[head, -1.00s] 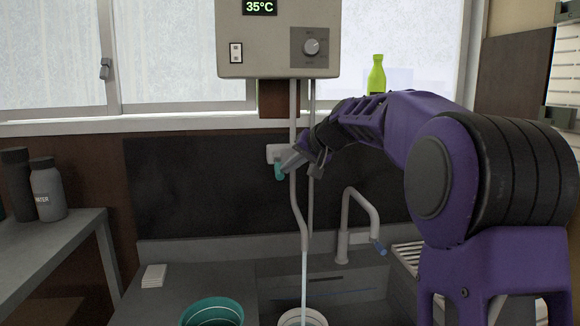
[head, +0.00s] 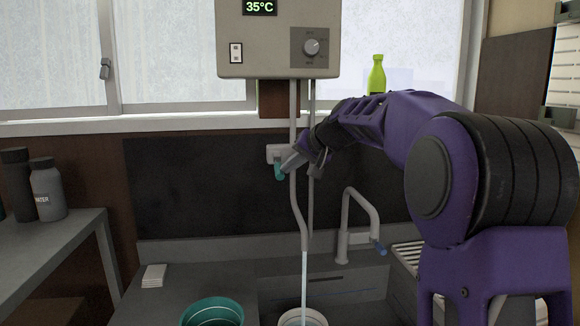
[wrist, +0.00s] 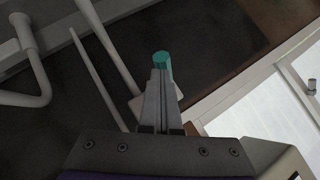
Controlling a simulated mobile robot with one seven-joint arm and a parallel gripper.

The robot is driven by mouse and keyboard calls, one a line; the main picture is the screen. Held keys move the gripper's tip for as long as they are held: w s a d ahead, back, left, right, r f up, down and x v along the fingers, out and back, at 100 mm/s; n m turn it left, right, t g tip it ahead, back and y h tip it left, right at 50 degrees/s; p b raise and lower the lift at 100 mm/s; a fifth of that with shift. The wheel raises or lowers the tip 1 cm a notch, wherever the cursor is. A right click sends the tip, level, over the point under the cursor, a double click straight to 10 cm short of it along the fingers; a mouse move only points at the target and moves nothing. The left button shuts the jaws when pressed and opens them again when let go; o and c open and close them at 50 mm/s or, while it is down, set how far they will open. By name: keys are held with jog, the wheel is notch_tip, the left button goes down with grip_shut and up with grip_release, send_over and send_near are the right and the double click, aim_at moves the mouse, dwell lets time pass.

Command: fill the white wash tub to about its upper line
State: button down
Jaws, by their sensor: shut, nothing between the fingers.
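The white wash tub (head: 303,317) stands in the sink at the bottom edge of the head view, under the heater's hanging spout. Only its rim area shows, so the water level and its lines cannot be seen. A stream of water (head: 304,285) runs from the spout pipe (head: 297,205) down into it. My gripper (head: 291,163) is shut with nothing between its fingers, at the teal tap lever (head: 279,171) on the wall valve. In the wrist view the closed fingertips (wrist: 161,72) are right at the teal lever (wrist: 162,59); contact cannot be told.
The water heater (head: 278,38) hangs above and reads 35°C. A teal tub (head: 213,310) stands left of the white one. A second faucet (head: 345,225) is to the right. A white block (head: 154,276) lies on the counter; bottles (head: 48,190) stand on the left shelf. A green bottle (head: 376,75) is on the sill.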

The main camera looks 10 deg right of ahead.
jog(key=shift+r+p, duration=0.55)
jog(key=shift+r, duration=0.25)
